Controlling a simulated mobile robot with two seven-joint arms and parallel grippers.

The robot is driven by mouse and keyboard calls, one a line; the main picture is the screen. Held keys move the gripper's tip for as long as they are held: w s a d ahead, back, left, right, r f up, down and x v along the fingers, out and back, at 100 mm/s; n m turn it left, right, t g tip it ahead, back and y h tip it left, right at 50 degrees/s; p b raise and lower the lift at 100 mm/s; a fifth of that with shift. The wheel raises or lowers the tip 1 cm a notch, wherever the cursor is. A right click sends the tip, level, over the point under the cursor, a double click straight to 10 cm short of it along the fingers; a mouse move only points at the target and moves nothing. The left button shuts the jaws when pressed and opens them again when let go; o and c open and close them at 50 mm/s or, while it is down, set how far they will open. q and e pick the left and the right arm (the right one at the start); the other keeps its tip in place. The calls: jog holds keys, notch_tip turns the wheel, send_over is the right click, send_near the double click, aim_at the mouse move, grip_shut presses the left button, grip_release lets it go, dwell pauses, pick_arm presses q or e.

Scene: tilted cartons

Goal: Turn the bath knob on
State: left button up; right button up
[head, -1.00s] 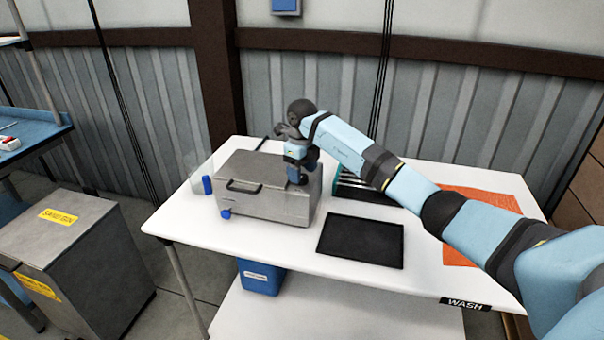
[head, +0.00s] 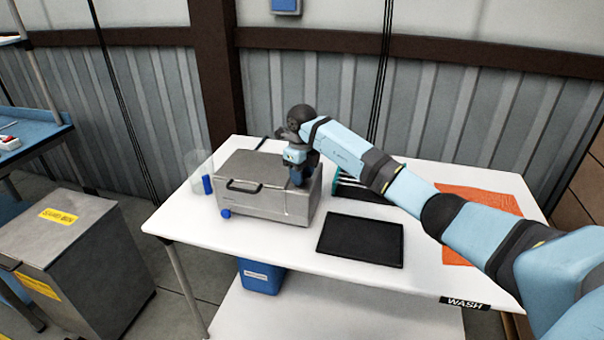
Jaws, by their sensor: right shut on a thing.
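The bath is a grey metal box (head: 265,205) with a closed lid and a dark handle (head: 244,186), standing on the white table. My right gripper (head: 298,180) points down at the right end of the box top, touching or very close to it. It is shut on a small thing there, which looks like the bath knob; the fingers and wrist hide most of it. A small blue round fitting (head: 225,213) sits low at the front left of the box. My left gripper is not in view.
A black tray (head: 360,240) and an orange mat (head: 480,200) lie on the table (head: 420,280). A dark rack (head: 355,190) is behind my right arm. A blue cylinder (head: 208,185) and a clear vessel (head: 199,162) stand left of the bath. A blue bin (head: 262,277) is below.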

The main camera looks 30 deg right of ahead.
jog(key=shift+r, duration=0.1)
jog(key=m+p, duration=0.1)
jog(key=m, duration=0.2)
jog(key=m+p, duration=0.2)
jog(key=m, duration=0.2)
jog(key=shift+m, duration=0.4)
jog(key=m+p, duration=0.2)
jog(key=m, duration=0.3)
jog(key=shift+m+p, duration=0.45)
jog(key=shift+m, duration=1.15)
